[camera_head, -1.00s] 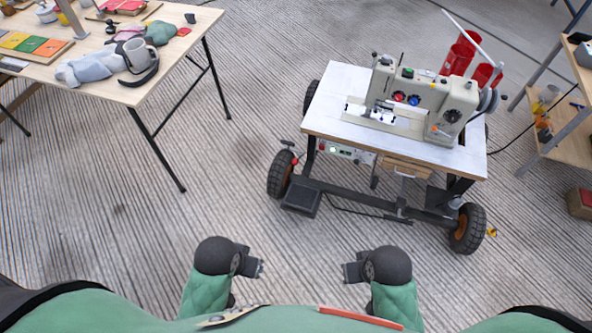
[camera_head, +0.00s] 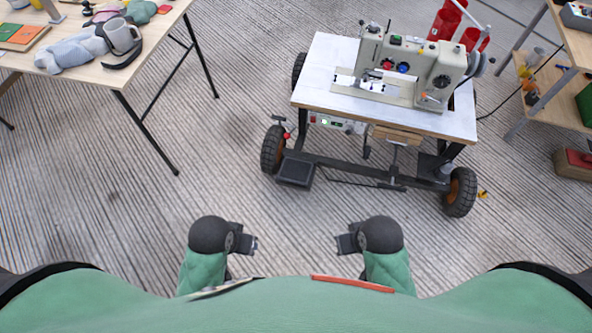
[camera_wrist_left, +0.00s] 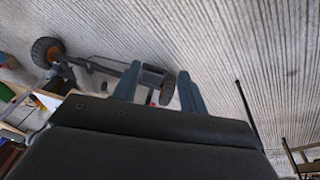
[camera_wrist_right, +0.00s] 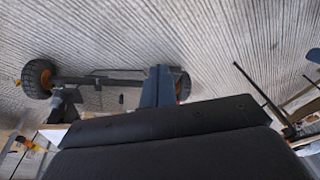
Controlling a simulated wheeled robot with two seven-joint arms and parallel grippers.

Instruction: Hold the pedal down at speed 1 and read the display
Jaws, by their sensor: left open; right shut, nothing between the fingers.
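A black pedal (camera_head: 295,172) lies low at the left front of the wheeled sewing cart, beside its left front wheel. A white control box (camera_head: 335,124) with a small green light hangs under the tabletop; no figures on it are readable. A beige sewing machine (camera_head: 410,68) with a red knob, a blue knob and a dial stands on the white tabletop (camera_head: 325,70). My left gripper (camera_head: 254,244) is open and empty, its fingers (camera_wrist_left: 158,92) apart. My right gripper (camera_head: 340,244) is shut and empty, its fingers (camera_wrist_right: 158,86) together. Both are near my body, clear of the cart and pedal.
A wooden shelf (camera_head: 555,105) stands at right. The striped floor (camera_head: 230,195) between me and the cart is clear.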

